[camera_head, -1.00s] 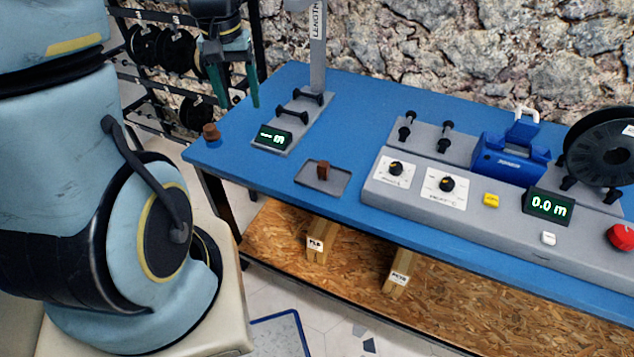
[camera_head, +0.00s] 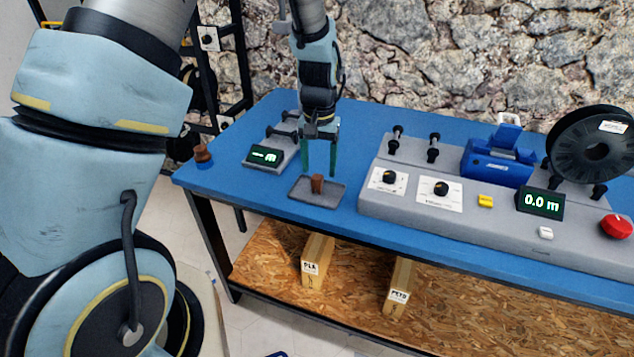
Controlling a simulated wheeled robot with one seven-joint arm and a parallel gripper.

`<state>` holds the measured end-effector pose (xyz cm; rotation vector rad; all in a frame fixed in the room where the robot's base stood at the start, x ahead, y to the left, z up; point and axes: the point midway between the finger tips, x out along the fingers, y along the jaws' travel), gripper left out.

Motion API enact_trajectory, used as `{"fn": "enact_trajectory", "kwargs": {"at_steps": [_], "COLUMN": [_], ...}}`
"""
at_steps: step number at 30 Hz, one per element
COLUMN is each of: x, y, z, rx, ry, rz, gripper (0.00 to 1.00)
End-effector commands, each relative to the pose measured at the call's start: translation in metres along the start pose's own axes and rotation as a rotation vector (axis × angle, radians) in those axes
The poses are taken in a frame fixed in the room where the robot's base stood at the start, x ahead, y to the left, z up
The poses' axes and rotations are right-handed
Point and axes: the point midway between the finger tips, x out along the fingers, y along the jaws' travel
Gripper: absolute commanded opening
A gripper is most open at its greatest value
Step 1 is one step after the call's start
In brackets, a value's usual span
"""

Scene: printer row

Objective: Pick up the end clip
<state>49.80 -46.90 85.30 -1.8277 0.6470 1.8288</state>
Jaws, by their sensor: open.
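A small brown clip (camera_head: 317,183), which I take to be the end clip, stands in a shallow grey tray (camera_head: 300,194) on the blue table. My gripper (camera_head: 320,172) points down at the tray with its two green fingers apart. The fingertips are at or just behind the clip in the picture. I cannot tell whether they touch it or how far above the tray they are. Nothing shows between the fingers higher up.
A brown knob-like object (camera_head: 203,154) stands at the table's left corner. A grey length gauge (camera_head: 262,157) is behind the tray. A grey control console (camera_head: 400,205) with a blue device (camera_head: 497,160) and black spool (camera_head: 590,145) fills the right side.

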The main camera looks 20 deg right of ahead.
Motion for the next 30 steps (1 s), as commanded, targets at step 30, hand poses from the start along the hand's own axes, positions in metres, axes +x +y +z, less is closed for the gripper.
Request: {"fn": "enact_trajectory", "kwargs": {"at_steps": [30], "x": [0.052], "y": [-0.004], "z": [0.002], "rx": [-0.001], "ry": [0.0], "rz": [0.0], "gripper": [0.34]}}
